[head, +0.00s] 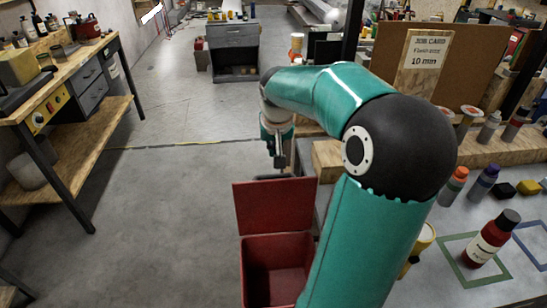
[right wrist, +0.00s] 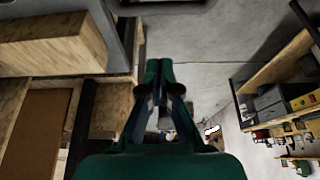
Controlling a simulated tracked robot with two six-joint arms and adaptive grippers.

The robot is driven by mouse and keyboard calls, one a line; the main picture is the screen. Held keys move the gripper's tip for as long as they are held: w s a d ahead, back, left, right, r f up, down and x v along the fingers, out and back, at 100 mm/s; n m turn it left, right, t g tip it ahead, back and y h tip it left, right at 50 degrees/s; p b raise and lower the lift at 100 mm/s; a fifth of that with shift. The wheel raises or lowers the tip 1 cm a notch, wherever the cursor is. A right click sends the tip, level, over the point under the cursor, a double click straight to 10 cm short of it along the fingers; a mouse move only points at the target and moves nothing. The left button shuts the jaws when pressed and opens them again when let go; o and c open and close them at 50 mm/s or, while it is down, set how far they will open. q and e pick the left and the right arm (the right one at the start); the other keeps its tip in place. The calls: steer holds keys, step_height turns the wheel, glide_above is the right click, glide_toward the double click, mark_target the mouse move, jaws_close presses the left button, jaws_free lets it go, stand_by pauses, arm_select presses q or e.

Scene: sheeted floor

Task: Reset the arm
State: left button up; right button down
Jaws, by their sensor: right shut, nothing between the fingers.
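My right arm, teal with black joints, reaches forward across the middle of the head view. My right gripper (head: 280,160) hangs pointing down, just beyond the raised lid of a red box (head: 272,242). In the right wrist view its fingers (right wrist: 159,72) come together, shut and empty. The red box stands open, and its inside looks empty from what shows. My arm hides its right side. My left gripper is not in the head view.
A workbench (head: 75,75) stands at the left. At the right, a bench top (head: 450,285) carries a red bottle (head: 490,238), smaller bottles and a job card board (head: 426,55). A grey drawer cabinet (head: 233,50) stands farther back. The floor (head: 160,200) between is clear.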

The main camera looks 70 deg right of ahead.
steer(key=shift+v, duration=2.3)
